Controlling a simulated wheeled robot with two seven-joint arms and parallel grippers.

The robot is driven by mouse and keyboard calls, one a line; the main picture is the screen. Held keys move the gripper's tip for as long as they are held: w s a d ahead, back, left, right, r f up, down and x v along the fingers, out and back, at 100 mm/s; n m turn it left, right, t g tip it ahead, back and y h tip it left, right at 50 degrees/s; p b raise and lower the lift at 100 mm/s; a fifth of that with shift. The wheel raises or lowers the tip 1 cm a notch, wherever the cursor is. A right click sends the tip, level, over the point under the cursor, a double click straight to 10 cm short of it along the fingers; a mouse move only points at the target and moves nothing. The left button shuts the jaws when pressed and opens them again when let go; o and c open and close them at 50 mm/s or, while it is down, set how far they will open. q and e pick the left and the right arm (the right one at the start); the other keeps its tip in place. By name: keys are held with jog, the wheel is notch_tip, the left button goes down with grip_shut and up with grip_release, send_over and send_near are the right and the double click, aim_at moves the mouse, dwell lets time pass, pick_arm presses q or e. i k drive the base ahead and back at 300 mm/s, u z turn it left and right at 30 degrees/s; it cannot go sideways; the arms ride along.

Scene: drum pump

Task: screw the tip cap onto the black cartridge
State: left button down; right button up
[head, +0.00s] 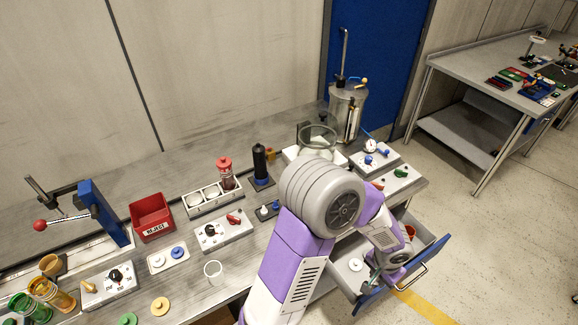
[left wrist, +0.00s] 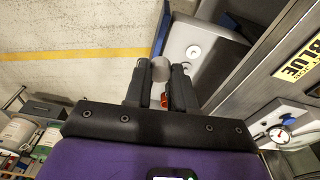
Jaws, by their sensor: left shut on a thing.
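The black cartridge (head: 260,162) stands upright on a dark base on the bench. Small white and blue parts beside it, a white one (head: 263,210) and a blue one (head: 276,204), may be caps; I cannot tell. My left gripper (head: 373,276) is low over the open drawer (head: 346,282), well to the right of the cartridge. In the left wrist view its two dark fingers (left wrist: 163,88) are close together, shut on a pale grey round thing (left wrist: 160,70). The fingers partly hide it, and I cannot tell whether it is the tip cap. My right gripper is not in view.
The drawer has a blue front with a handle (head: 411,276); a white disc (head: 356,265) and a red thing (head: 410,232) lie inside. A red bin (head: 151,217), a white rack (head: 212,198) and a switch box (head: 222,231) crowd the bench left of my arm.

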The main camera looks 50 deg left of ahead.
aim_at(258, 151)
jog(key=z, duration=1.1)
jog(key=i, duration=1)
jog(key=u, duration=4.4)
jog(key=i, duration=0.5)
jog(key=u, duration=0.05)
